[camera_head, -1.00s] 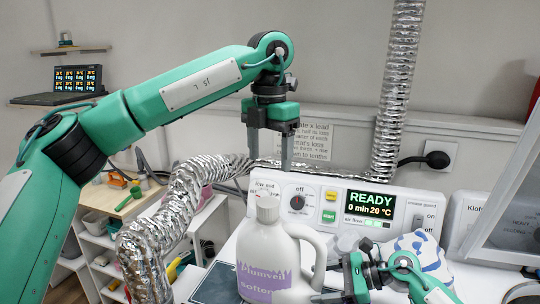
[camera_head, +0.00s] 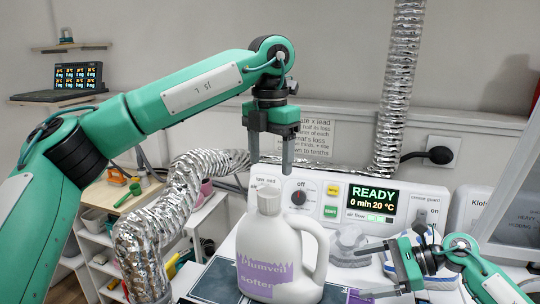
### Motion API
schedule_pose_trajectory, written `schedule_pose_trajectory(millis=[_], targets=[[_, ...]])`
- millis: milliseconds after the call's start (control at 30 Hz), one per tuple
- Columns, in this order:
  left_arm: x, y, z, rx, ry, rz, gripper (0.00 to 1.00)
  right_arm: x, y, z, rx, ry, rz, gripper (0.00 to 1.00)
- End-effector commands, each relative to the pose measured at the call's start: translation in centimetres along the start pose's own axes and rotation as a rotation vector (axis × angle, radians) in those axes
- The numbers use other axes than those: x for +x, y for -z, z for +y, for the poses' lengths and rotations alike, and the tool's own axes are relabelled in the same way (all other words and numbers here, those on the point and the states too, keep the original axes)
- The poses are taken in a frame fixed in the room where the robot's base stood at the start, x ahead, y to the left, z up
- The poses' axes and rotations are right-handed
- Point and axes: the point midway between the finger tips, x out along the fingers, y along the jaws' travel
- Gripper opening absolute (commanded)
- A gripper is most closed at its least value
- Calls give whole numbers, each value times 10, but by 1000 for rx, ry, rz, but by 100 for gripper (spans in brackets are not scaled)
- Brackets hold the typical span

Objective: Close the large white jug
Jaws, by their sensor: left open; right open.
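The large white jug (camera_head: 285,237) has a purple label and a handle on its right side. It stands upright at the front of the work surface. A pale ribbed cap (camera_head: 268,200) sits on its neck. I cannot tell whether it is fully tight. My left gripper (camera_head: 270,155) is open and empty, fingers pointing down above the cap and apart from it. My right gripper (camera_head: 376,270) is open and empty, to the right of the jug, with its fingers pointing left towards the handle and apart from it.
A white control panel (camera_head: 322,206) with a lit display (camera_head: 373,197) stands behind the jug. A silver flexible duct (camera_head: 150,235) runs at the left. A blue-and-white cloth (camera_head: 393,262) lies behind my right gripper. A grey object (camera_head: 350,246) is beside the handle.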

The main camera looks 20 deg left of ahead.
Motion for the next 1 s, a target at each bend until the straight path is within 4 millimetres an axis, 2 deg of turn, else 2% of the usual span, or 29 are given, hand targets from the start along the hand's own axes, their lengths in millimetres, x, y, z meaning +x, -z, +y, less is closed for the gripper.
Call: schedule_pose_trajectory(millis=[100, 200, 633, 733, 900, 1000], targets=[[7, 0, 0, 0, 0, 0, 68, -18, 2, 0, -1, 1, 2, 91], [9, 0, 0, 0, 0, 0, 68, -27, 1, 0, 0, 1, 1, 91], [8, 0, 0, 0, 0, 0, 68, -32, -1, 0, 0, -1, 0, 91], [-2, 0, 0, 0, 0, -1, 68, -36, -10, -2, 0, 0, 0, 91], [-35, 0, 0, 0, 0, -1, 68, -49, -40, -8, 0, 0, 0, 91], [-48, 0, 0, 0, 0, 0, 68, -54, -52, -10, 0, -1, 0, 91]])
